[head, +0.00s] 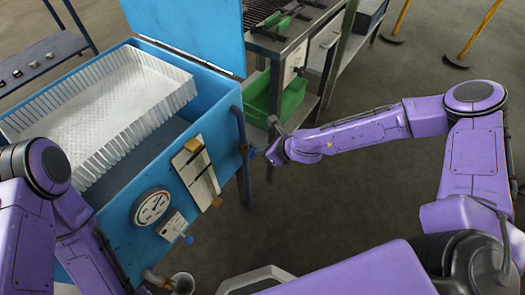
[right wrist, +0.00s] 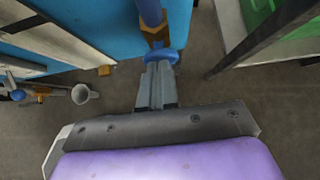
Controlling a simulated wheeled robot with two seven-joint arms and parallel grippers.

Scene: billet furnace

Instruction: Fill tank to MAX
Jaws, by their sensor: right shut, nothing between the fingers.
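The blue tank (head: 215,115) stands at the left in the head view with its lid raised. A white level plate with brass fittings (head: 197,178) is on its front; I cannot read the level or a MAX mark. A pipe (head: 240,125) runs down the tank's right corner. A blue valve handle (right wrist: 162,56) sits below a brass fitting (right wrist: 153,30) on a blue pipe in the right wrist view. My right gripper (head: 264,151) is shut and empty, its fingertips (right wrist: 158,68) at the handle; I cannot tell if they touch. My left arm shows, but its gripper is out of view.
A white slotted basket (head: 105,95) sits in the tank's top. A round dial (head: 151,206) is on its front, above a small cup (head: 183,283). A green bin (head: 285,98) stands under a metal bench (head: 293,45). The floor at centre right is clear.

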